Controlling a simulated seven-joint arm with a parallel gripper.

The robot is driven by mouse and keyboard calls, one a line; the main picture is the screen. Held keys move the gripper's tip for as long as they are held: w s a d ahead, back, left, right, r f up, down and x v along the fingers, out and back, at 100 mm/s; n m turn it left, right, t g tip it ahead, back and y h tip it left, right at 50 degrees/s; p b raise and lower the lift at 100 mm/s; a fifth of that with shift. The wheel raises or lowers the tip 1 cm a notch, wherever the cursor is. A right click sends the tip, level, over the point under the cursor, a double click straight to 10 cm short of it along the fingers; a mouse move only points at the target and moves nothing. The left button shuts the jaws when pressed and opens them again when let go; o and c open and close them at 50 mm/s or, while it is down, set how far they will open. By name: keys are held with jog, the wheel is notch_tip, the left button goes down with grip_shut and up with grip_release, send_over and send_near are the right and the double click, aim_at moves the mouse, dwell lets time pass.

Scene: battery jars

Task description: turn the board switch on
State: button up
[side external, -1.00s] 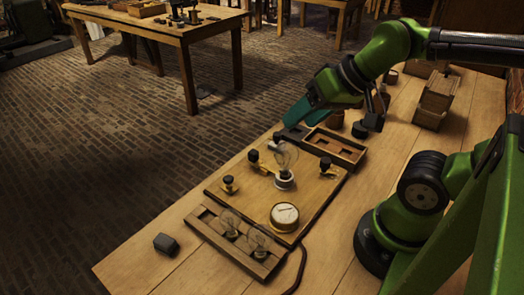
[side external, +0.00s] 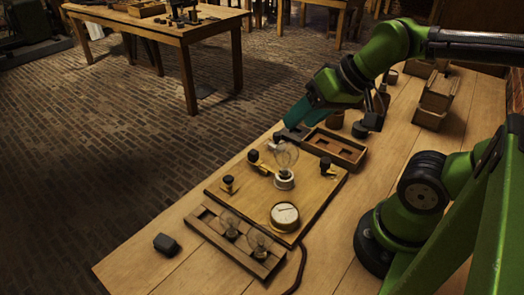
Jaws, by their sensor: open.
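The wooden board (side external: 308,190) lies on the workbench and carries a glass bulb (side external: 285,155) in a white socket, a round dial gauge (side external: 285,215) and several black-knobbed brass fittings. One fitting with a black knob (side external: 253,156) and a brass strip sits at the board's far left edge; it may be the switch, but its position is too small to tell. Another knob (side external: 325,164) is at the right and one (side external: 228,182) at the left. My gripper (side external: 281,138) is open near the far edge of the board, just behind the bulb; its fingertips are small and dark.
A wooden tray (side external: 340,150) with compartments lies beyond the board, close under my gripper. A nearer tray (side external: 203,225) holds two bulbs. A dark block (side external: 166,244) sits at the front left. Jars and a wooden box (side external: 436,98) stand farther back. A cable runs by the board's near corner.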

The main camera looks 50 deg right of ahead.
jog(key=w+d+f+g, duration=0.1)
jog(key=w+d+g, duration=0.25)
jog(key=w, duration=0.35)
jog(key=n+g+h, duration=0.2)
jog(key=n+g, duration=0.1)
jog(key=n, duration=0.1)
send_over(277, 134)
notch_tip(277, 134, down, 3)
jog(key=r+n, duration=0.1)
jog(key=n, duration=0.1)
jog(key=shift+g, duration=0.35)
notch_tip(277, 134, down, 16)
jog(key=shift+d, duration=0.1)
grip_shut()
